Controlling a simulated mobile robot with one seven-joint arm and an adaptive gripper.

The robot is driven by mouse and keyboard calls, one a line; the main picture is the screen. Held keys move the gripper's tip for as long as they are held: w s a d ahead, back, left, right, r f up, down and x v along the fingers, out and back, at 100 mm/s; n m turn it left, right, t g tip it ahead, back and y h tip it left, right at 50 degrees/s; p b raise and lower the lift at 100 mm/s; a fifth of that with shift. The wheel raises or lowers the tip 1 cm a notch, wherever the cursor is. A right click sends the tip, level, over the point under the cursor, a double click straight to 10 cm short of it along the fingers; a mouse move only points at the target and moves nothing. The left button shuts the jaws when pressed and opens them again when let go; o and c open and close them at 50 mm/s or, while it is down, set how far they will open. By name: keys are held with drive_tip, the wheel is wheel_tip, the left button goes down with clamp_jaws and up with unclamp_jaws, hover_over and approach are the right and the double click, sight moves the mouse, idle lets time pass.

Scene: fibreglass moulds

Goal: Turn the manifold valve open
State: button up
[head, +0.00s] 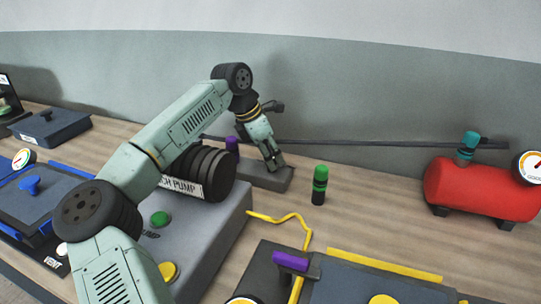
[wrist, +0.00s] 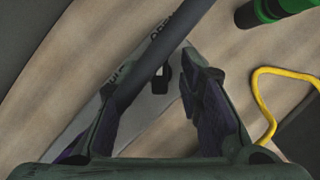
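A low grey manifold block (head: 284,182) sits on the bench behind the vacuum pump, with a purple knob (head: 232,144) at its left end. In the wrist view the light grey block (wrist: 158,102) carries lettering that seems to read OPEN, plus a second, partly hidden label. A dark bar (wrist: 164,48) crosses over it, and I cannot tell whether it is the valve's handle or a pipe. My gripper (head: 275,165) points down at the block's right part.
The black pump (head: 208,168) stands left of the block under my arm. A green-capped cylinder (head: 320,184) stands close on the right. A yellow hose (head: 292,218) runs in front. A long dark pipe (head: 390,143) runs along the wall toward a red tank (head: 470,188).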

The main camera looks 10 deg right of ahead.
drive_tip(key=shift+r, duration=0.1)
drive_tip(key=v, duration=1.2)
